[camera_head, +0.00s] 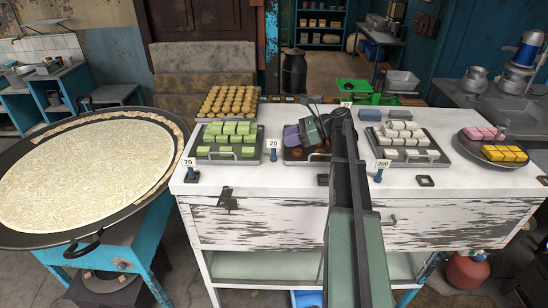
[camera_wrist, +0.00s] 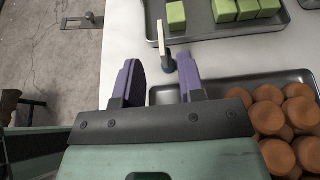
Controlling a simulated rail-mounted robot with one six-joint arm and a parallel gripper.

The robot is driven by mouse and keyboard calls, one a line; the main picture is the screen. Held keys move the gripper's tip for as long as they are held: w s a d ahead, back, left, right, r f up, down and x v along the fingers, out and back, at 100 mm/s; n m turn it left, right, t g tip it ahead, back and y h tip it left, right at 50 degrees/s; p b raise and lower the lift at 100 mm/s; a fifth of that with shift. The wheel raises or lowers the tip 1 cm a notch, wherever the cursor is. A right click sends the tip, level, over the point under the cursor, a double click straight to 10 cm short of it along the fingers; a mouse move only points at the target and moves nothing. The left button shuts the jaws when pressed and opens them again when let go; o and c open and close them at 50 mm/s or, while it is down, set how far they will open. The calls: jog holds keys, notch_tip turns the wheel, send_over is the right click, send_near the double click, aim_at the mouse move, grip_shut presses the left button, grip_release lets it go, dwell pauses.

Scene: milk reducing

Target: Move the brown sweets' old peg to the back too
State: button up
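The brown sweets are round and piled on a dark tray (camera_wrist: 225,90) at the right of the wrist view. In the head view this tray is mostly hidden behind my arm. A blue peg with a pale tag (camera_wrist: 165,55) stands between the green-sweets tray and the brown-sweets tray. In the head view this peg (camera_head: 273,155) reads 20. My gripper (camera_wrist: 160,75) has its two purple fingers spread, with the peg in line with the gap, nearer the right finger; I cannot tell whether it touches. In the head view my gripper (camera_head: 297,133) hangs over the brown tray's left part.
Pegs marked 70 (camera_head: 190,172) and 200 (camera_head: 379,172) stand near the front edge. A tag (camera_head: 346,103) shows at the back. Trays of green (camera_head: 228,158), white (camera_head: 408,155) and golden (camera_head: 226,114) sweets and a round plate (camera_head: 495,160) crowd the white counter (camera_head: 290,182).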

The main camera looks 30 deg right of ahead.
aim_at(274, 148)
jog(key=shift+w+a+f, duration=0.25)
jog(key=shift+a, duration=0.15)
jog(key=b+x, duration=0.2)
jog(key=x, duration=0.3)
jog(key=shift+w+d+f, duration=0.1)
grip_shut()
